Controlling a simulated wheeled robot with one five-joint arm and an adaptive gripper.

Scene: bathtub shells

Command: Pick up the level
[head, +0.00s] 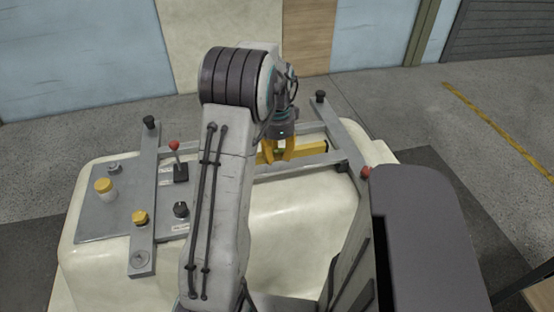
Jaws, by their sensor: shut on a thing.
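The level (311,149) looks like a yellow bar with a dark end, lying across the far part of the cream tub shell (285,220). Its left part is hidden behind my gripper and arm. My gripper (276,158) points down with its yellow fingers around the level, shut on it. I cannot tell whether the level touches the surface beneath it.
A grey metal frame with black knobs (320,97) and red knobs (366,172) crosses the shell around the level. Floor beyond is clear.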

